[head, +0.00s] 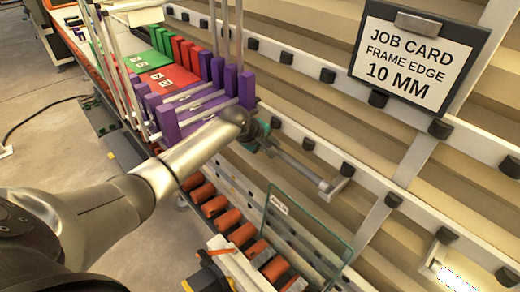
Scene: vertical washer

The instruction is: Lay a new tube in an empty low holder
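My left arm comes in from the lower left, and its gripper (255,136) is small and partly hidden behind the wrist. I cannot tell whether its fingers are open or shut. It is beside the near end of a rack of purple holders (168,122). Pale tubes (198,97) lie across the purple holders. Thin pale tubes (108,50) stand upright at the rack's left, and more (226,40) stand at its right. I cannot tell which low holder is empty. A grey bar with a bracket end (300,170) extends right from the gripper area. My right gripper is out of view.
Red (170,78) and green (146,62) holders stand farther back. A job card (414,58) reads "FRAME EDGE 10 MM". A glass pane (305,228) leans near orange rollers (215,206). White rails with black rollers (327,75) fill the right.

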